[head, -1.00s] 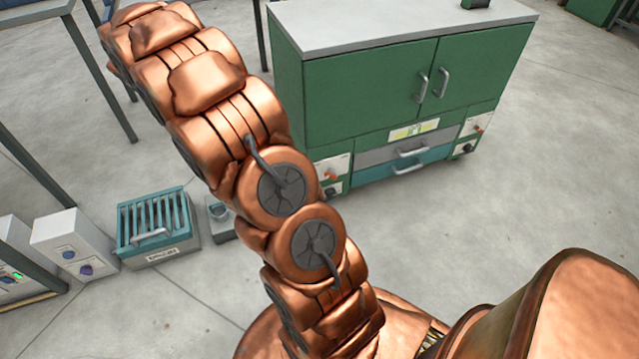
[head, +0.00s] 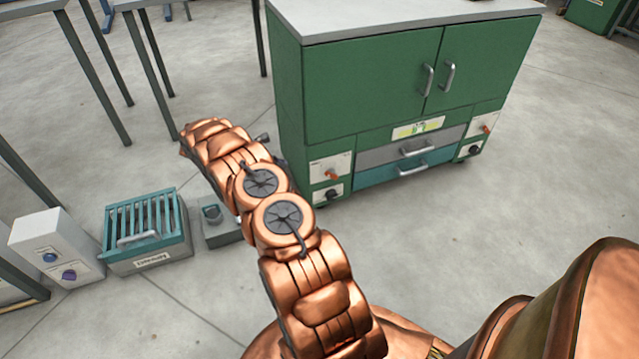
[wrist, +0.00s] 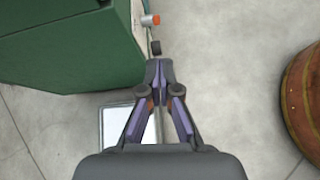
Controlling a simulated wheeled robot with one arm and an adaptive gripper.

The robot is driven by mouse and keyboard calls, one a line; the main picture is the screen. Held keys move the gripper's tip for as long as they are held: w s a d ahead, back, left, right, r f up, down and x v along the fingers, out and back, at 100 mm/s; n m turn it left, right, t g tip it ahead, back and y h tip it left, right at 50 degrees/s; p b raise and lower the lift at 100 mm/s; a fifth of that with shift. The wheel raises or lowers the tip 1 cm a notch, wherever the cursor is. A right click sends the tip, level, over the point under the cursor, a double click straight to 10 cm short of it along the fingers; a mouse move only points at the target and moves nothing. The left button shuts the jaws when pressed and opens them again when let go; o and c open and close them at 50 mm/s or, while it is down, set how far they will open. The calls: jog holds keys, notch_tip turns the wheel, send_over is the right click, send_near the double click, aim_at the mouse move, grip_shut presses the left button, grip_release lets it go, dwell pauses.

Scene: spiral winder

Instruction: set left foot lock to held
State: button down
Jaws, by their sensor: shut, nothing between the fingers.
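The green cabinet (head: 370,85) has a small panel at each lower front corner. The left panel carries an orange knob (head: 331,174) with a black knob (head: 333,194) below it. I cannot read which is labelled the left foot lock. The wrist view shows the orange knob (wrist: 150,20) and the black knob (wrist: 155,47) beyond my fingertips. My gripper (wrist: 159,70) is shut and empty, its tips close to the black knob in the picture; contact cannot be told. In the head view my gripper is mostly hidden behind my arm.
The right panel has an orange knob (head: 487,129) and a black knob (head: 474,149). A teal slatted box (head: 150,250), a small grey box (head: 222,235) and a white control box (head: 55,250) stand left. Open floor lies in front and right.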

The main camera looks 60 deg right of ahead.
aim_at(332, 176)
jog(key=s+d+f+n+b, duration=0.1)
jog(key=d+f+b, duration=0.1)
jog(key=f, duration=0.9)
jog(key=shift+d+f+h, duration=0.2)
jog(key=shift+d+h, duration=0.1)
jog(key=shift+d, duration=0.25)
jog(key=shift+s, duration=0.15)
jog(key=shift+s+d+f+b, duration=0.4)
jog(key=shift+s+d, duration=0.65)
jog(key=shift+d, duration=0.55)
jog(key=shift+s+d+f+b, duration=0.4)
jog(key=shift+s+d, duration=0.6)
jog(key=shift+d, duration=0.55)
jog(key=shift+s+d+f+b, duration=0.3)
jog(key=shift+s+d+b, duration=0.2)
jog(key=shift+s+d, duration=0.85)
jog(key=shift+w+d, duration=0.25)
jog(key=shift+w, duration=0.05)
